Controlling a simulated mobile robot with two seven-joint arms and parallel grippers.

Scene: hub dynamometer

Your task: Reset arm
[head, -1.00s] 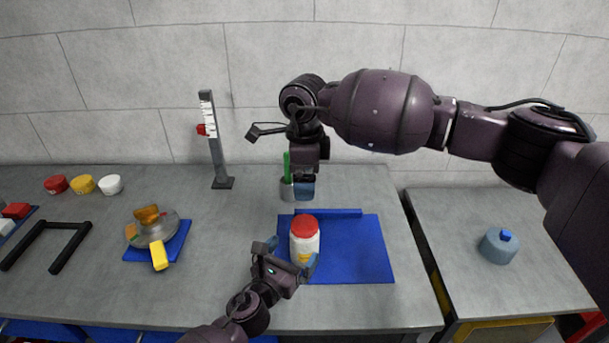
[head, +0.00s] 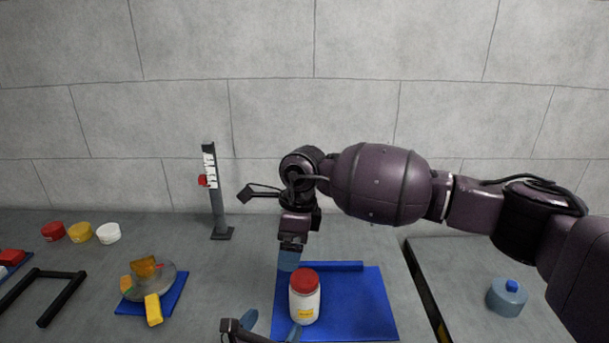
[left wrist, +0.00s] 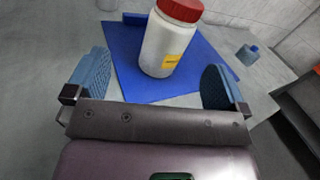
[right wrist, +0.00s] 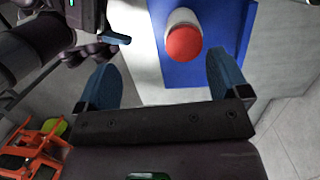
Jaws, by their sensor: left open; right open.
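My left gripper (head: 270,326) is at the bottom of the head view, open, with its fingers near a white jar with a red lid (head: 304,298). The jar stands upright on a blue mat (head: 362,310). In the left wrist view the jar (left wrist: 168,42) stands ahead of the two spread blue fingers, with nothing between them. My right gripper (head: 290,258) is open and points down behind the jar. In the right wrist view the jar's red lid (right wrist: 184,44) lies beyond its spread, empty fingers.
A grey post with a scale (head: 216,195) stands at the back. Red, yellow and white caps (head: 80,233) and a round clear dish on a small blue mat (head: 178,294) are at left. A blue-grey weight (head: 507,298) sits on the right table.

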